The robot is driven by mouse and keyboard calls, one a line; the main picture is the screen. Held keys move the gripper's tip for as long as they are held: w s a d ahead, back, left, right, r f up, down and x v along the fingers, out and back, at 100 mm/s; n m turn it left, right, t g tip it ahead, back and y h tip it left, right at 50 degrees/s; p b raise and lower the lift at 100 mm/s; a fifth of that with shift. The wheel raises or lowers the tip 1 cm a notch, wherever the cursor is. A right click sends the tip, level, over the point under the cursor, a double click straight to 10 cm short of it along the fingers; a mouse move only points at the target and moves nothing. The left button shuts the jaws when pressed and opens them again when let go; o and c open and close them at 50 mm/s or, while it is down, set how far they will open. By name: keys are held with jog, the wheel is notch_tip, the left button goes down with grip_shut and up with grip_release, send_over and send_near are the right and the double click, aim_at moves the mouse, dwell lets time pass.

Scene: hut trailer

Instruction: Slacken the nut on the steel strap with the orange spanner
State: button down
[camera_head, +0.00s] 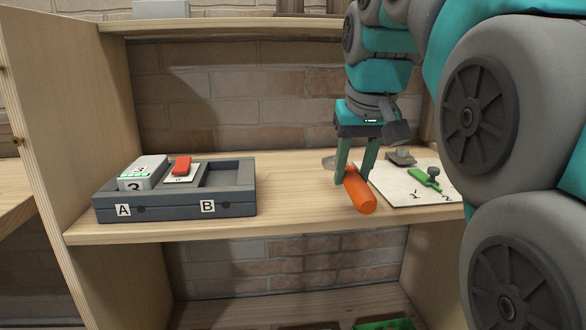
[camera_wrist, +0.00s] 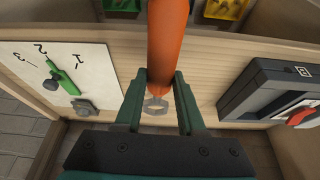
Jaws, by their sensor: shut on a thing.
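The orange spanner (camera_head: 360,192) has a thick orange handle that points toward the front edge of the shelf. Its grey ring-shaped head (camera_wrist: 155,104) shows between my fingers in the wrist view. My gripper (camera_head: 355,174) reaches down from above and is shut on the spanner's handle. It also shows in the wrist view (camera_wrist: 160,80). A small grey metal piece (camera_head: 401,158) sits at the back edge of a white plate, right of the spanner; it also shows in the wrist view (camera_wrist: 84,106). I cannot clearly tell the nut from the strap there.
The white plate (camera_head: 392,192) bears numerals and a green pointer (camera_head: 424,180) with a dark knob. A dark grey tray (camera_head: 170,209) marked A and B stands left, holding a white block (camera_head: 143,171) and a red piece (camera_head: 181,165). Shelf between is clear.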

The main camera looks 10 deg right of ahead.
aim_at(329, 167)
jog(key=w, duration=0.3)
jog(key=w+a, duration=0.1)
jog(key=w, duration=0.2)
jog(key=w+p, duration=0.1)
jog(key=w, duration=0.2)
jog(key=shift+a+f, duration=0.2)
jog(key=shift+f, duration=0.2)
jog(key=shift+f+p, duration=0.35)
jog(key=shift+f, duration=1.2)
jog(key=shift+f, duration=0.2)
jog(key=c, duration=0.5)
grip_release()
